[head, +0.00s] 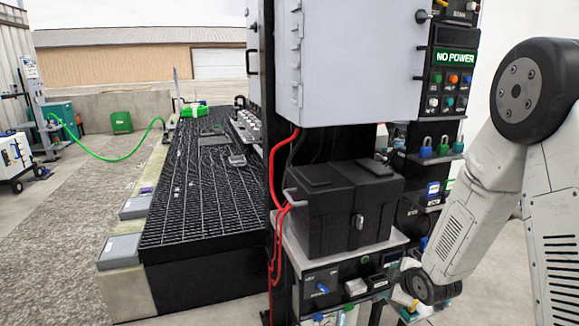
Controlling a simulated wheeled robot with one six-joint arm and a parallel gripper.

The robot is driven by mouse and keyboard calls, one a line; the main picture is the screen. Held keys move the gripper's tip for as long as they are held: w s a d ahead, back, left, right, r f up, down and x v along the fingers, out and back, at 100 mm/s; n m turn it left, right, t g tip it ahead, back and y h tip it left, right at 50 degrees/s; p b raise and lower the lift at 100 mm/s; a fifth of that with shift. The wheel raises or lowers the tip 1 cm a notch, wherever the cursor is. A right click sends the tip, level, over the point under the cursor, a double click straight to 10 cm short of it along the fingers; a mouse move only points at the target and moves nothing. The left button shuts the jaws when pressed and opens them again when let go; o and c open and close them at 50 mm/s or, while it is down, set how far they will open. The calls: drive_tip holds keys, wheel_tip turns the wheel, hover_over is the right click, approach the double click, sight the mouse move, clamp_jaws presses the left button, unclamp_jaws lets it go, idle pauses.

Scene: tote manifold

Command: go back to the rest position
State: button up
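My arm stands at the right edge of the head view, its grey links folded around a large black joint. A lower link runs down and left to a smaller black joint close to the front of the equipment stand. I cannot make out my gripper or its fingers in this view. A black case (335,212) sits on the grey shelf of the stand, left of my arm and apart from it.
A grey cabinet (352,62) rises above the case. Red cables (272,190) run down the stand. A black grating platform (205,200) lies left; open gravel (70,220) lies beyond it.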

drive_tip(key=s+a+r+m+g, duration=0.1)
drive_tip(key=s+r+m, duration=0.3)
drive_tip(key=s+r, duration=0.5)
drive_tip(key=s+a+r+m+g, duration=0.1)
drive_tip(key=s+r+m+g, duration=0.3)
drive_tip(key=s+r, duration=0.5)
drive_tip(key=s+a+r+m+g+h, duration=0.1)
drive_tip(key=s+r+m+g, duration=0.2)
drive_tip(key=s+r, duration=0.6)
drive_tip(key=s+m, duration=0.2)
drive_tip(key=s, duration=0.7)
